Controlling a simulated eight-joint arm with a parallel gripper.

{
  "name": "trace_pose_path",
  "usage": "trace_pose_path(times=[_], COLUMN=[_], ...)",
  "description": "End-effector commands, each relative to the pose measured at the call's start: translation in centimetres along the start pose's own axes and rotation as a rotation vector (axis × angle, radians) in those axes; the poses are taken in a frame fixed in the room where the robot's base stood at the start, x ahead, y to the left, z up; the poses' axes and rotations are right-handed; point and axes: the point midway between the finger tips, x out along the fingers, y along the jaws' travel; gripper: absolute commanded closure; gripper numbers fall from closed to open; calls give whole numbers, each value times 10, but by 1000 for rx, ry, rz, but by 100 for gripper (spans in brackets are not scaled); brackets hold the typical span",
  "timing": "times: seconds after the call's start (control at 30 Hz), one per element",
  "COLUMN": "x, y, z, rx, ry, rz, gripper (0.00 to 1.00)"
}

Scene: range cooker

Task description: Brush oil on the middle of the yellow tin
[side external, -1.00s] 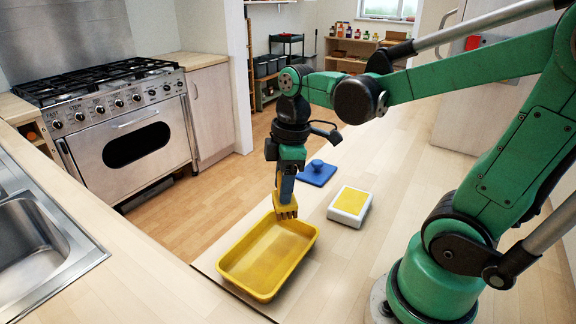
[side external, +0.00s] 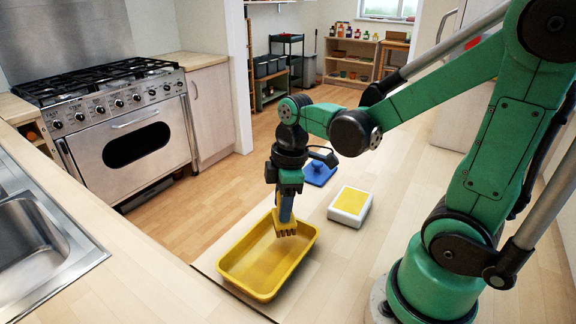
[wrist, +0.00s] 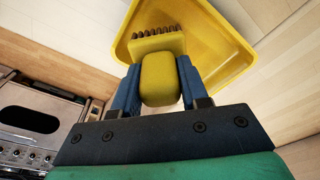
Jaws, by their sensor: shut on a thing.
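The yellow tin (side external: 262,268) is a shallow rectangular tray on the wooden worktop, and it also shows in the wrist view (wrist: 225,45). My gripper (side external: 286,205) points down at the tin's far end. Its blue fingers are shut on the yellow brush (wrist: 160,75), with one finger on each side of the handle. The brush head (side external: 286,228) hangs down over the inside of the tin, near its far end. I cannot tell whether the bristles touch the tin floor.
A white box with a yellow top (side external: 350,204) stands right of the tin. A blue lid with a knob (side external: 319,173) lies behind it. The sink (side external: 40,235) is at the left, and the cooker (side external: 125,120) stands beyond the worktop.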

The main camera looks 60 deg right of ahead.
Motion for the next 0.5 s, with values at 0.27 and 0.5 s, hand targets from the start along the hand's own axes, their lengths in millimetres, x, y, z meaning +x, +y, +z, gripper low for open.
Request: trace_pose_path(times=[0.27,0.5], x=[25,32], y=[0,-11], z=[3,-6], rx=[0,-4], ry=[0,0], rz=[0,-1], gripper=[100,100])
